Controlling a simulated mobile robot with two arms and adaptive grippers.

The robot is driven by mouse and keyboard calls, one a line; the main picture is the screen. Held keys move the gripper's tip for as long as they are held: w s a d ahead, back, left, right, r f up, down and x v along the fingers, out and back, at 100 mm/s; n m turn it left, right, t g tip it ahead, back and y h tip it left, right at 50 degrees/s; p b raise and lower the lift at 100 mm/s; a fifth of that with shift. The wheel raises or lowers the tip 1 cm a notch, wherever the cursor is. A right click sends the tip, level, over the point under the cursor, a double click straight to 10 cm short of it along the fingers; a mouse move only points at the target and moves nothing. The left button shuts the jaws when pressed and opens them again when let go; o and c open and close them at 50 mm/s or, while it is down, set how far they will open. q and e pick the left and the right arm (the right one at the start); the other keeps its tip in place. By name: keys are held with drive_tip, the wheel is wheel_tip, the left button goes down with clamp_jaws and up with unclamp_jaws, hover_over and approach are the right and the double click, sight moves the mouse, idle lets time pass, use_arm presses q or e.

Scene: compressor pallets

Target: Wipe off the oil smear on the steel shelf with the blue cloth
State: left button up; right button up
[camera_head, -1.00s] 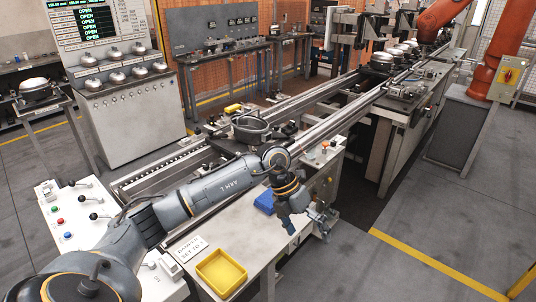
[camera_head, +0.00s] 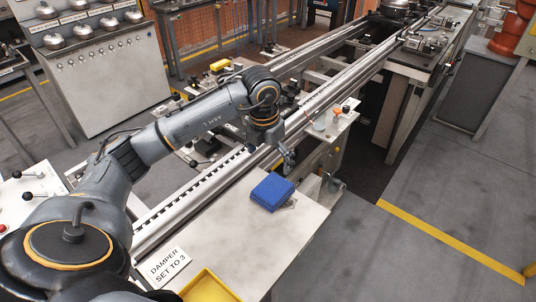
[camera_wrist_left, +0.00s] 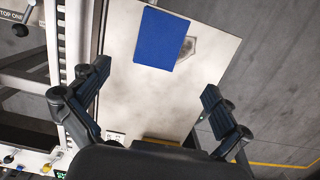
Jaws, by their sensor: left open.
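The blue cloth (camera_head: 272,193) lies as a folded square pad on the pale steel shelf (camera_head: 225,240), near its far right corner. It also shows in the left wrist view (camera_wrist_left: 161,39), ahead of the fingers. A grey angular patch (camera_wrist_left: 188,46) peeks out beside the cloth; I cannot tell whether it is the oil smear. My left gripper (camera_head: 288,164) hangs beyond the cloth in the head view, apart from it. In the wrist view its fingers (camera_wrist_left: 155,82) are wide apart with nothing between them. My right gripper is out of view.
A yellow tray (camera_head: 208,288) sits at the shelf's near edge, by a damper sign (camera_head: 168,267). Metal rails (camera_head: 330,95) run along the shelf's far side. Small fittings (camera_head: 330,120) stand beyond the cloth. The middle of the shelf is clear.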

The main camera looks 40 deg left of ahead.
sight(272, 188)
use_arm(q)
drive_tip(key=f, duration=0.3)
drive_tip(key=f+p, duration=0.1)
drive_tip(key=f, duration=0.3)
drive_tip(key=w+f, duration=0.1)
drive_tip(key=f, duration=0.3)
drive_tip(key=shift+w+d+f, duration=0.1)
drive_tip(key=shift+f, duration=0.1)
drive_tip(key=shift+w+f+p, duration=0.1)
drive_tip(key=shift+f+p, duration=0.2)
drive_tip(key=shift+f, duration=0.4)
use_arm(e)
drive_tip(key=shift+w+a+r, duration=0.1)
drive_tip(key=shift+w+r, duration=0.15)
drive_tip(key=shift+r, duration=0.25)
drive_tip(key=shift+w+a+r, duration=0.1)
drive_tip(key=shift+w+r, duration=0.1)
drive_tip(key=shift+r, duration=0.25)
use_arm(q)
drive_tip(key=shift+c, duration=0.4)
drive_tip(key=c, duration=0.9)
drive_tip(key=o, duration=0.3)
drive_tip(key=shift+c, duration=0.9)
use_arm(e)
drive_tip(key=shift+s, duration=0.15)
